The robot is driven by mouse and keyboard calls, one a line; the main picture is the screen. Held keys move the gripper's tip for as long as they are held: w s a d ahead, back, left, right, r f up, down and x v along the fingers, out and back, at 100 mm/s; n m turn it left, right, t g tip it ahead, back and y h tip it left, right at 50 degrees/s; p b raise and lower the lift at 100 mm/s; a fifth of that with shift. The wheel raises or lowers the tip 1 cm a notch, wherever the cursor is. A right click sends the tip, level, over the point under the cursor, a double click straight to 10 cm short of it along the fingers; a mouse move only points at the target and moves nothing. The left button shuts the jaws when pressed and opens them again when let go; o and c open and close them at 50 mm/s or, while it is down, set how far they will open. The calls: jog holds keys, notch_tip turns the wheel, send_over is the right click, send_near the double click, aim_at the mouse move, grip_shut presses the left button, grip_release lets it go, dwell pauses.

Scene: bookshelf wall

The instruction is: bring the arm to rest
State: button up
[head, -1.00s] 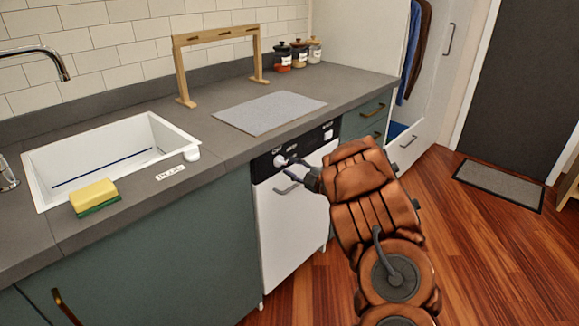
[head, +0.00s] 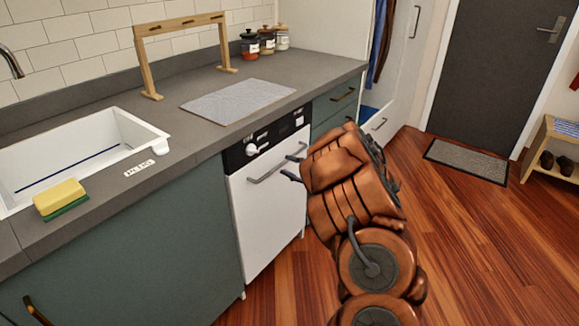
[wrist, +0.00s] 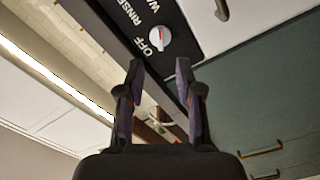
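My arm reaches forward from the lower right in the head view. My gripper (head: 291,167) is in front of the white dishwasher (head: 265,215), to the right of and below its white dial (head: 252,149). In the wrist view my gripper (wrist: 159,67) has its two fingers apart with nothing held between them. The dial (wrist: 159,38) shows there beyond the fingertips, clear of them, on the black panel beside the words OFF and RINSE. Its exact setting is hard to read.
The dishwasher handle (head: 278,165) is close to the fingertips. The grey counter (head: 185,135) above holds a sink (head: 130,128), a sponge (head: 60,198), a mat (head: 238,100), a wooden rack (head: 145,65) and jars. Open wooden floor (head: 480,240) lies to the right.

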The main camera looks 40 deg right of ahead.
dwell(0.3)
jog(key=w+d+r+m+g+h, duration=0.3)
jog(key=d+r+m+h, duration=0.15)
jog(key=h, duration=0.35)
jog(key=s+a+r+m+g+h, duration=0.2)
jog(key=s+m+g+h, duration=0.1)
jog(key=s+m+g, duration=0.2)
jog(key=s+a+f+m+g+y, duration=0.2)
jog(key=s+a+g+y, duration=0.3)
jog(key=s+a, duration=1.25)
jog(key=s+a+f+m+g+y, duration=0.25)
jog(key=s+a+g, duration=0.55)
jog(key=s+a, duration=0.95)
notch_tip(320, 180, up, 19)
jog(key=t+p, duration=0.1)
jog(key=p, duration=1.6)
jog(key=shift+w+d+f+t+p, duration=0.2)
jog(key=shift+w+t+p, duration=0.1)
jog(key=shift+w, duration=0.15)
